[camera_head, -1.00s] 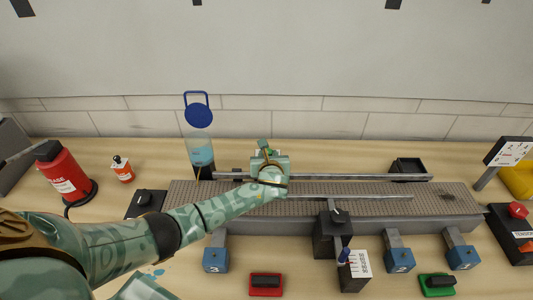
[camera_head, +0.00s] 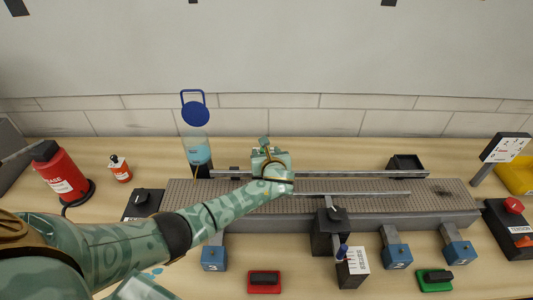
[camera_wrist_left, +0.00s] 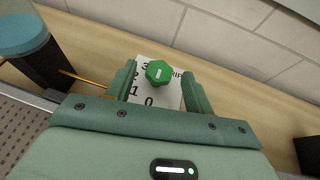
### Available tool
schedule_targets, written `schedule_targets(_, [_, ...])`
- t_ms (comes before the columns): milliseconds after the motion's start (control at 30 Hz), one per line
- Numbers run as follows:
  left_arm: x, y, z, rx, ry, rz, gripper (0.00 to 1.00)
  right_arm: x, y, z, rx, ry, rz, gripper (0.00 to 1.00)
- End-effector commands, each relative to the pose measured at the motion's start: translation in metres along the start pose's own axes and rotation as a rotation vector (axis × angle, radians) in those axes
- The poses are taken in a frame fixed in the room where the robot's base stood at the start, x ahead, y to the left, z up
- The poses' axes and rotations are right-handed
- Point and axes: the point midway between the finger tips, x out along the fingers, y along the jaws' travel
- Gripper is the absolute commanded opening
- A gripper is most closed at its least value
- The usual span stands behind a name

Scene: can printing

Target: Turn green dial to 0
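The green dial (camera_wrist_left: 158,72) is a hexagonal knob with a white mark, on a white plate (camera_wrist_left: 143,88) printed with the numbers 3, 2, 1 and 0. The mark's exact direction is hard to tell. My left gripper (camera_wrist_left: 160,85) is open in the left wrist view, one finger on each side of the dial, with gaps to it. In the head view my left gripper (camera_head: 266,150) reaches over the conveyor to its back side, and I cannot make out the dial there. My right gripper is not in view.
The grey conveyor (camera_head: 360,214) with metal rails lies below my left forearm. A black box (camera_head: 405,163) is at the back right. A brick wall runs behind.

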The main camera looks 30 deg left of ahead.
Motion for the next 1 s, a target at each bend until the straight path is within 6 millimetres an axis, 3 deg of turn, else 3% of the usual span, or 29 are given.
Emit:
schedule_targets(267, [-0.014, 0.000, 0.000, 0.000, 0.003, -0.003, 0.52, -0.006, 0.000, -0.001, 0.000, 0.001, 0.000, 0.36])
schedule_targets(700, [-0.125, -0.001, -0.001, -0.002, 0.004, -0.003, 0.52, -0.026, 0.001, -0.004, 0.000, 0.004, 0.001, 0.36])
schedule_targets(833, [-0.147, 0.000, -0.001, -0.001, 0.002, -0.001, 0.52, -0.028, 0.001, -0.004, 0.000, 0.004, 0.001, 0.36])
schedule_targets(1000, [-0.162, 0.000, 0.000, 0.001, 0.001, 0.000, 0.52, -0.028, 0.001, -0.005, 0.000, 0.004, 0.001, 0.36])
